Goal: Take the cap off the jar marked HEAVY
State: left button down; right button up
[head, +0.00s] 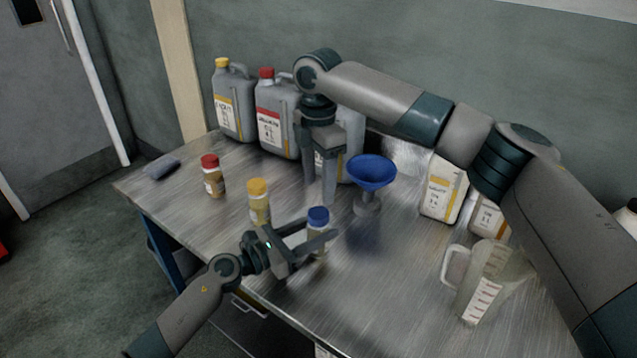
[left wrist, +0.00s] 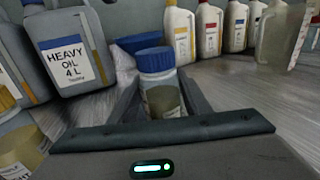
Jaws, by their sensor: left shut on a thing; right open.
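A small jar (head: 317,246) with a blue cap (head: 317,215) stands near the table's front edge. My left gripper (head: 312,236) is shut around the jar's body; the cap sits on it above the fingers. In the left wrist view the jar (left wrist: 158,82) is upright between the fingers, blue cap (left wrist: 155,59) on top. Its label cannot be read. My right gripper (head: 321,188) is open and empty, pointing down, behind and above the jar, apart from it. A grey can (left wrist: 72,58) reads HEAVY OIL 4 L; in the head view it is partly hidden behind my right gripper.
A yellow-capped jar (head: 259,204) and a red-capped jar (head: 212,177) stand left of the held jar. A blue funnel (head: 371,172) on a stand is close on its right. Grey cans (head: 278,122) line the back; a measuring jug (head: 485,285) stands right. The front middle is clear.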

jog(key=m, duration=1.4)
jog(key=shift+m, duration=0.4)
jog(key=m, duration=2)
jog(key=shift+m, duration=0.4)
jog(key=m, duration=0.4)
jog(key=shift+m, duration=0.3)
